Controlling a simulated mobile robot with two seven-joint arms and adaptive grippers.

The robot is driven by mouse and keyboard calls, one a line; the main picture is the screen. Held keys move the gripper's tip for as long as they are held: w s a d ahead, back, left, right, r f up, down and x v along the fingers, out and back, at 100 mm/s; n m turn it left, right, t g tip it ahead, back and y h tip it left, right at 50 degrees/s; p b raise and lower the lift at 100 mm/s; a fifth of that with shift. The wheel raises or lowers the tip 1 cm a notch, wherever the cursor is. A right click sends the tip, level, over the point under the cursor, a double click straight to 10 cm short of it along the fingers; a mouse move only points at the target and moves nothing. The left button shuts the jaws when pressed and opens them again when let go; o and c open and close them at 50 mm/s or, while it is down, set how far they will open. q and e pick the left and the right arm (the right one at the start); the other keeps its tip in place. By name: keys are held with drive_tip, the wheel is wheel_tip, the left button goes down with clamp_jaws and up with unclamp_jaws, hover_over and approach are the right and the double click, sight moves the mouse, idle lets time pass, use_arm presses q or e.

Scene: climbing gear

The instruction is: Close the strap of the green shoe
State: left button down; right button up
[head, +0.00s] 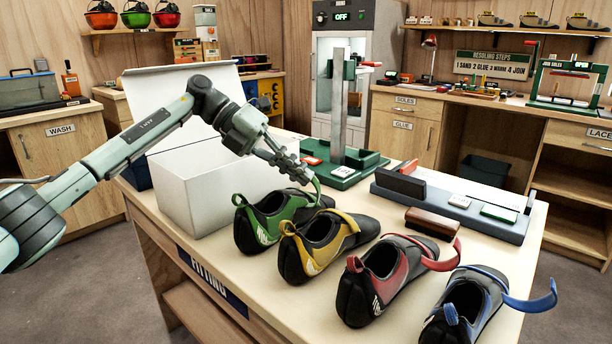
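The green shoe (257,228) is black with green sides and a green heel loop. It stands at the left end of a row of shoes on the table, toe pointing away to the right. Its green strap (317,188) stands up at the far side of the shoe. My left gripper (305,179) reaches in from the left, above the shoe, with its fingertips right at the strap. The fingers look close together; whether they grip the strap is unclear. My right gripper is not in view.
Yellow (316,252), red (362,291) and blue (462,311) shoes stand close by on the table (235,280). The red and blue straps stick out rightward. A white box (190,190) is behind left, a green-based press (345,160) behind, and a brown block (432,222) to the right.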

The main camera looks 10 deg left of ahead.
use_arm(q)
drive_tip(key=shift+w+a+h, duration=0.3)
drive_tip(key=shift+a+h, duration=0.15)
drive_tip(key=shift+h, duration=0.05)
drive_tip(key=shift+w+a, duration=0.15)
drive_tip(key=shift+a, duration=0.15)
drive_tip(key=shift+w+a+f, duration=0.1)
drive_tip(key=shift+a, duration=0.05)
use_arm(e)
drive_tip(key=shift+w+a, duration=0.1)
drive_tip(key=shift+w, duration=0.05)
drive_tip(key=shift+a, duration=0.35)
